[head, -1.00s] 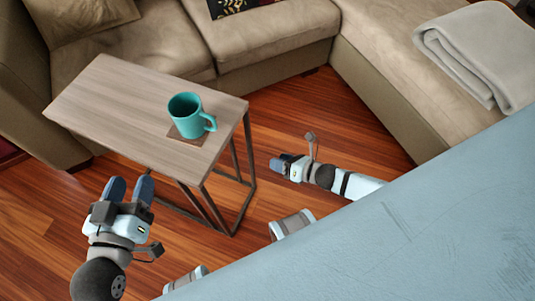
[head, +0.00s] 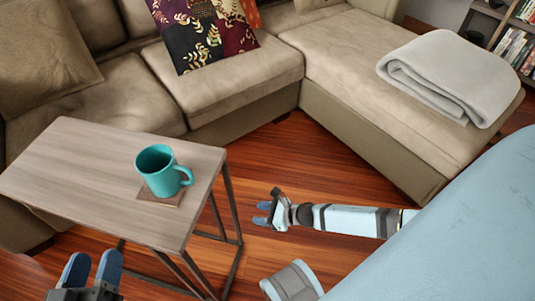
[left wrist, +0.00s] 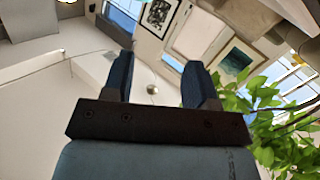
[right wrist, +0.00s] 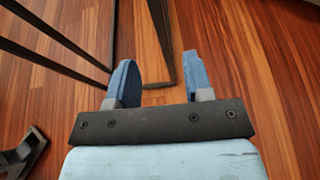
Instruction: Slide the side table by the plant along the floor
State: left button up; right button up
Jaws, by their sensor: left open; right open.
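The side table (head: 75,175) has a grey-brown wooden top and a dark metal frame. It stands on the floor in front of the sofa in the head view. A teal mug (head: 156,168) stands on a coaster (head: 161,197) near its right edge. My left gripper (head: 92,268) is open at the bottom left, in front of the table's near edge; its wrist view points up at walls and ceiling. My right gripper (head: 264,214) is open and empty, low to the right of the table's frame. In the right wrist view a metal leg (right wrist: 160,40) shows just beyond its fingers (right wrist: 160,75).
A beige sectional sofa (head: 240,85) bounds the space behind and to the right. A folded grey blanket (head: 445,80) lies on its chaise. Wooden floor (head: 330,165) is clear right of the table. Plant leaves (left wrist: 260,110) show in the left wrist view.

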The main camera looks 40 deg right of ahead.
aim_at(236, 213)
jog(key=b+x, duration=0.3)
jog(key=x, duration=0.7)
jog(key=shift+w+a+f, duration=0.15)
jog(key=shift+a+f, duration=0.05)
jog(key=shift+w+a+f+b, duration=0.1)
jog(key=shift+w+a+b, duration=0.15)
jog(key=shift+w+b, duration=0.1)
pick_arm(q)
jog(key=shift+w+a+f+m, duration=0.35)
jog(key=shift+w+f+m, duration=0.45)
jog(key=shift+m, duration=0.1)
pick_arm(e)
grip_shut()
pick_arm(q)
jog(key=shift+f, duration=0.1)
